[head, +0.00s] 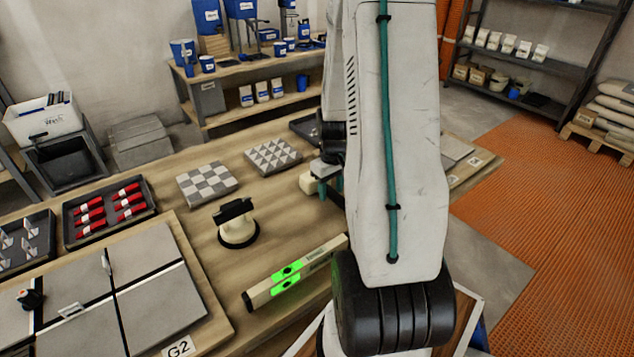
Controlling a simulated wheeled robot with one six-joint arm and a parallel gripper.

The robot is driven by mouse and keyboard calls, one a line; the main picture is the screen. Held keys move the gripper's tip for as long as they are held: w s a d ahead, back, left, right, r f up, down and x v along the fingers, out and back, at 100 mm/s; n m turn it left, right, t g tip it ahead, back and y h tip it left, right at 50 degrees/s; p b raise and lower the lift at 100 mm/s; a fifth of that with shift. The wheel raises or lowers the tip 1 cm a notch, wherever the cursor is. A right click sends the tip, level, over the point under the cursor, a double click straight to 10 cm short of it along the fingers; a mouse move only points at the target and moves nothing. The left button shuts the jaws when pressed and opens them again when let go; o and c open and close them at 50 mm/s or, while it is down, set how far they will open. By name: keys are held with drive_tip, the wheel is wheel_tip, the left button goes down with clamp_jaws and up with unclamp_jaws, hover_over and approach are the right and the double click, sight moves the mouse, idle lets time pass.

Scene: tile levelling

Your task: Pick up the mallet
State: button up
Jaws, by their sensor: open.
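My gripper (330,188), with teal fingers, is low over the wooden workbench (205,245), left of my large white arm link. A cream block (307,182), which looks like the head of the mallet, lies on the bench right at the left side of the fingers. The rest of the mallet is hidden behind my gripper and arm, and no handle shows. The gripper is open. I cannot tell whether the fingers touch the mallet or stand around part of it.
A suction lifter (237,224) and a green-lit spirit level (294,272) are on the near bench. Two patterned tiles (207,183) (273,155) lie behind. A tray of red tools (108,210) and a tile board (165,265) are left. Bare wood lies between the lifter and the mallet.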

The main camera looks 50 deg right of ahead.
drive_tip(key=shift+f, duration=0.7)
clamp_jaws()
drive_tip(key=shift+r, duration=0.1)
